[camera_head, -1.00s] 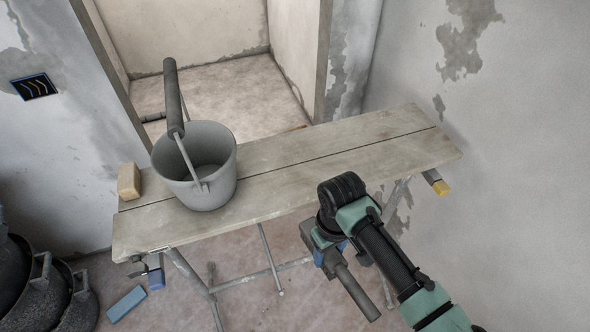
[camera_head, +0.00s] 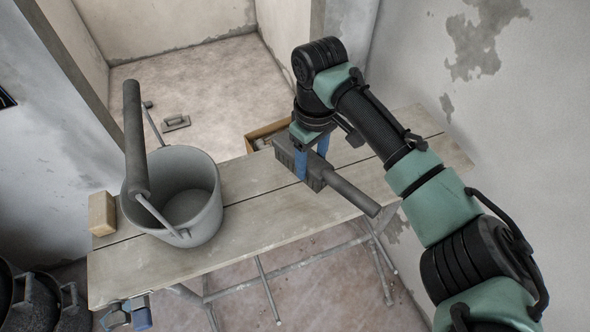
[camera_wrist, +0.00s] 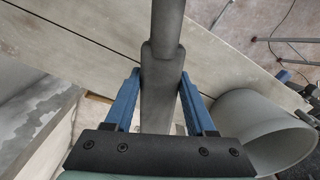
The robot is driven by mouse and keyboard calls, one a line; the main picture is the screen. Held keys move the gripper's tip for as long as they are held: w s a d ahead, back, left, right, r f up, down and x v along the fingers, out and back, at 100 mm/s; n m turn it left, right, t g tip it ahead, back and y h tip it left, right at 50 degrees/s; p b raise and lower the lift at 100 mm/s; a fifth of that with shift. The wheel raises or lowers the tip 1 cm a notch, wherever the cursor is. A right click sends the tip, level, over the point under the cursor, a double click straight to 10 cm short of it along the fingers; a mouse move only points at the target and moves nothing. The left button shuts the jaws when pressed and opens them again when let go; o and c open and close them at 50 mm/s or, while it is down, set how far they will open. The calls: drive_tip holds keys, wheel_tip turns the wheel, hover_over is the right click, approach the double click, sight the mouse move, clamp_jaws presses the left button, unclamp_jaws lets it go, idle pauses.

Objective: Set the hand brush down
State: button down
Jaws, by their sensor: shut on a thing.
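The hand brush is a grey tool with a broad block and a round handle (camera_head: 350,192). My gripper (camera_head: 312,166) is shut on the hand brush, with its blue fingers on either side of the block. In the head view the brush is over the right part of the wooden plank bench, its handle pointing to the lower right. I cannot tell whether it touches the plank. In the wrist view the brush (camera_wrist: 161,80) lies between the blue fingers, with the handle running up out of the picture. The bench top (camera_head: 250,222) shows below it.
A grey bucket (camera_head: 205,215) with a raised handle stands on the bench to the left. A tan block (camera_head: 102,213) sits at the bench's left end. A float (camera_head: 175,122) and an open box (camera_head: 262,134) are on the floor behind. The right end of the plank is clear.

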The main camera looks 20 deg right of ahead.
sight(312, 162)
drive_tip(key=f, duration=0.3)
drive_tip(key=f+p, duration=0.1)
drive_tip(key=shift+s+a+f, duration=0.1)
drive_tip(key=shift+s+f, duration=0.1)
drive_tip(key=shift+s, duration=0.05)
drive_tip(key=shift+f+p, duration=0.55)
drive_tip(key=shift+f, duration=1.75)
drive_tip(key=shift+c, duration=1.1)
unclamp_jaws()
drive_tip(key=shift+r, duration=0.1)
wheel_tip(312, 162, up, 12)
drive_tip(key=shift+f+b, duration=0.1)
drive_tip(key=shift+b, duration=1.1)
